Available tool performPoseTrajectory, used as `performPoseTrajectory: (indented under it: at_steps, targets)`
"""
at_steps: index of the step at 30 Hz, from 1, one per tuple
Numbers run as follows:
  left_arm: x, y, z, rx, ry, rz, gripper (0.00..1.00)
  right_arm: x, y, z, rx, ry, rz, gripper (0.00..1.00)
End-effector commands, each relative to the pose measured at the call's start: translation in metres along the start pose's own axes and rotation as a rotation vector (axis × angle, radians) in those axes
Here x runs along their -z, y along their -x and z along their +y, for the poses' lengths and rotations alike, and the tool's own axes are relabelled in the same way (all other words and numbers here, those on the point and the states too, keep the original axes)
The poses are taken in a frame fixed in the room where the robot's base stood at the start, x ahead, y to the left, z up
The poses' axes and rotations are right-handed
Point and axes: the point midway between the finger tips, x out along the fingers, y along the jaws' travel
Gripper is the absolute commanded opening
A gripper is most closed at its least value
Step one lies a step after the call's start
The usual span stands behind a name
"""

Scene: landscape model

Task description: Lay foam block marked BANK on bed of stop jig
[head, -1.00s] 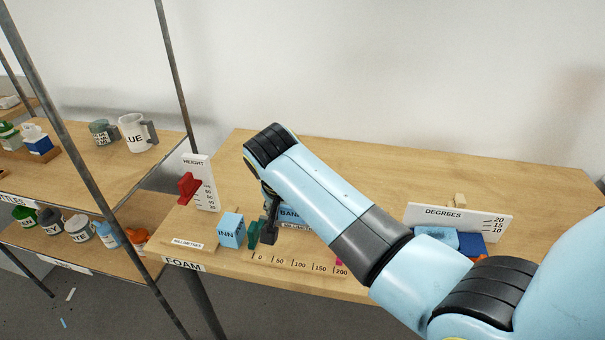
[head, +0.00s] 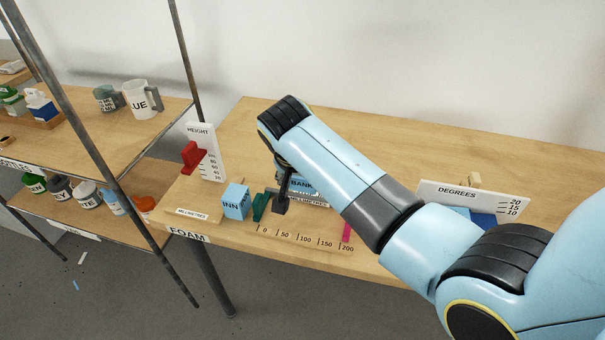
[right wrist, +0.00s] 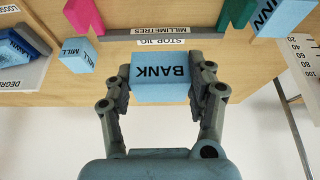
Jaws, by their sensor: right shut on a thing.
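The blue foam block marked BANK (right wrist: 160,77) is between the fingers of my right gripper (right wrist: 165,85), which is shut on it. In the head view the BANK block (head: 301,184) is mostly hidden behind my right arm. The stop jig (right wrist: 163,36), with its STOP JIG and MILLIMETRES labels, lies just past the block in the right wrist view. In the head view its scale (head: 305,240) runs along the table front, with a green stop (head: 261,206) at the left and a pink piece (head: 347,232) at the right. I cannot tell whether the block touches the bed. My left gripper is not in view.
A blue block marked INN (head: 236,201) stands left of the green stop. A white HEIGHT gauge (head: 207,150) with a red slider is behind it. A DEGREES board (head: 470,199) stands at the right. A shelf rack with mugs (head: 141,98) and jars is at the left.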

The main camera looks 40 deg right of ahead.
Motion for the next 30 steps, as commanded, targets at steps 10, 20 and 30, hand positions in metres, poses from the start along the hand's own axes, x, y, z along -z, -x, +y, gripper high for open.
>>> performPoseTrajectory:
  at_steps: [10, 20, 30]
  targets:
    - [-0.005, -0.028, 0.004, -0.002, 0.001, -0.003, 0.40, -0.017, -0.039, 0.000, -0.001, -0.001, 0.000, 0.41]
    - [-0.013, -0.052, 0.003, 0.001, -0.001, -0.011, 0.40, -0.031, -0.072, -0.001, -0.001, 0.000, 0.000, 0.41]
    - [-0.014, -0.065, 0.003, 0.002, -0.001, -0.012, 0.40, -0.040, -0.092, -0.001, 0.000, -0.001, 0.000, 0.41]
